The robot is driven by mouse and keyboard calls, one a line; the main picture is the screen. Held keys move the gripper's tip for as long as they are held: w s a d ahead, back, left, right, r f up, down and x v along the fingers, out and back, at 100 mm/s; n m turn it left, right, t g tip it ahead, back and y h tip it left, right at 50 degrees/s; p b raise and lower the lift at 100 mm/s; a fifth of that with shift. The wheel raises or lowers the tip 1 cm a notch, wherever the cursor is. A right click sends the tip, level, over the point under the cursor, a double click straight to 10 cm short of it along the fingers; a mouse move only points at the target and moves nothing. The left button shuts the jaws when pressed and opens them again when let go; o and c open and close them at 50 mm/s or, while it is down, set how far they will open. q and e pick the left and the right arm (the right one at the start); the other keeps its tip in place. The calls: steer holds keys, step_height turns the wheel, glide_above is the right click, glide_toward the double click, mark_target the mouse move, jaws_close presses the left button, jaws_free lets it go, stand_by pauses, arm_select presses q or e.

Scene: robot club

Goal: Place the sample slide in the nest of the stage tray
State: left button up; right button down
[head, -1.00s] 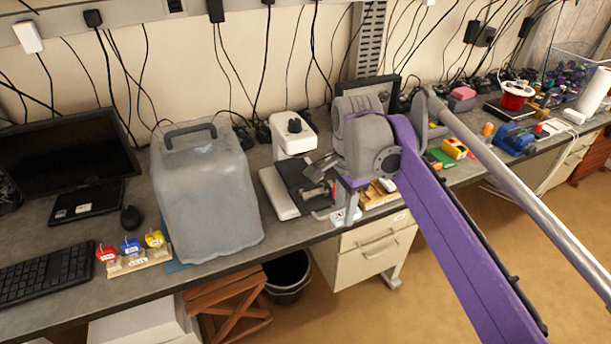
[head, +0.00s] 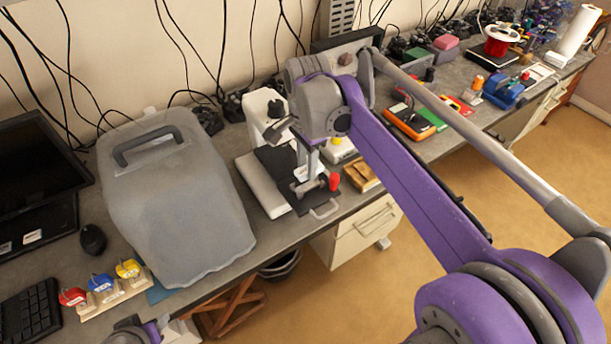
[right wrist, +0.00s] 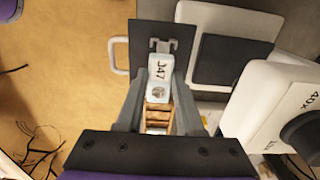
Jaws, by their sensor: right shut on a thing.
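The sample slide (right wrist: 158,70), a small pale piece with dark marking and a round spot, sits between the fingertips of my right gripper (right wrist: 160,88) in the right wrist view. The gripper is shut on it. The stage tray (right wrist: 143,35) is a dark plate with a pale loop handle, beyond and around the slide in that view. A grey clip-like part shows at the slide's far end. I cannot tell whether the slide touches the tray. In the head view my right gripper (head: 305,168) is over the dark stage tray (head: 272,165). Part of my left gripper (head: 138,330) shows at the bottom edge.
A wooden rack (head: 118,298) with coloured pieces is at the front left. An orange meter (head: 408,122) lies on the right.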

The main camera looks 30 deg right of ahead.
mark_target(306, 186)
step_height(306, 186, down, 5)
steer(key=shift+w+r, duration=0.1)
steer(key=shift+w, duration=0.05)
steer(key=c, duration=0.5)
jaws_free()
steer(key=shift+c, duration=0.2)
steer(key=shift+r, duration=0.1)
step_height(306, 186, up, 12)
steer(key=shift+f, duration=0.1)
